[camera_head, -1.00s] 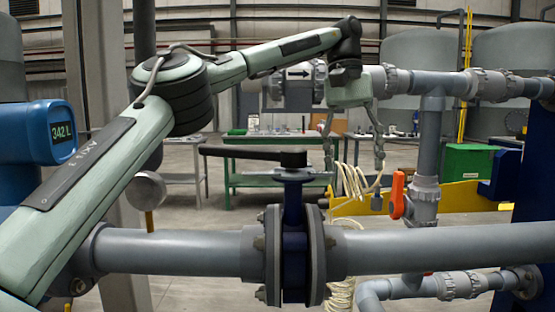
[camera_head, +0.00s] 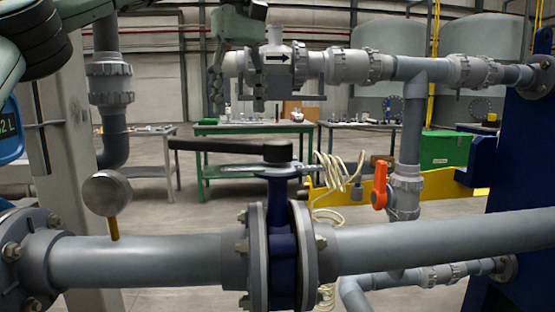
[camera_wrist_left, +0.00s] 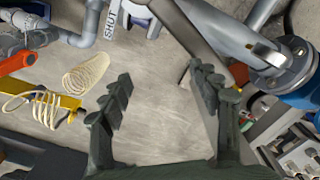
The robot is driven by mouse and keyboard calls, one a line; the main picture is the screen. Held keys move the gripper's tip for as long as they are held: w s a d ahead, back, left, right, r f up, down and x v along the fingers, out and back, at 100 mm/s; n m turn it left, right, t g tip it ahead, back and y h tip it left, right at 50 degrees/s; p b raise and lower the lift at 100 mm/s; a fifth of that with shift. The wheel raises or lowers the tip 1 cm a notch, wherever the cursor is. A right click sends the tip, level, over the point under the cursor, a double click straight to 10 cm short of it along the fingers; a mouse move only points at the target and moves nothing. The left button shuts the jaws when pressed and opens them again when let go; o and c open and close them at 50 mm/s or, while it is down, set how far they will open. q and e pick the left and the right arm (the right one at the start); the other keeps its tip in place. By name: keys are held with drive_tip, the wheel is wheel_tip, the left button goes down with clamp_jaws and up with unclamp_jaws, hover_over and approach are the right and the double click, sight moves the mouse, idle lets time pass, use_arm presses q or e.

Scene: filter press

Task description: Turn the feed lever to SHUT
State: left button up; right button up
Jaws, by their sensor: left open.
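The feed lever (camera_head: 225,147) is a long black handle on the blue valve stem (camera_head: 281,205) in the head view. It points left, roughly along the grey pipe. My left gripper (camera_head: 237,98) hangs fingers down above the lever in the picture, open and apart from it. In the left wrist view my left gripper (camera_wrist_left: 160,98) has its fingers spread with bare floor between them. A dark bar that looks like the lever (camera_wrist_left: 190,32) runs beside the right finger. A plate marked SHUT (camera_wrist_left: 112,22) shows at the top. My right gripper is not in view.
A round grey gauge (camera_head: 107,192) stands on the pipe left of the lever. An orange-handled valve (camera_head: 379,185) is at the right. A pipe with a flow arrow (camera_head: 278,58) crosses behind my gripper. Green tables (camera_head: 240,130) stand farther back.

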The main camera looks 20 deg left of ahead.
sight(220, 138)
use_arm(q)
drive_tip(key=s+n, duration=0.5)
drive_tip(key=n, duration=0.1)
drive_tip(key=shift+s+a+f+n, duration=0.3)
drive_tip(key=shift+s+a, duration=0.05)
drive_tip(key=shift+s, duration=0.05)
wheel_tip(220, 138, down, 3)
drive_tip(key=shift+w+b, duration=0.15)
drive_tip(key=shift+b, duration=1.05)
wheel_tip(220, 138, down, 4)
drive_tip(key=shift+r+b, duration=0.15)
drive_tip(key=shift+b, duration=0.95)
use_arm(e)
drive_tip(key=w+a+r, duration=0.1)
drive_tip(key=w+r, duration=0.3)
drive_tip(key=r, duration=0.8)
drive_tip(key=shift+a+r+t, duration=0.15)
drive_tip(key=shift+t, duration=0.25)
use_arm(q)
drive_tip(key=shift+c, duration=0.6)
clamp_jaws()
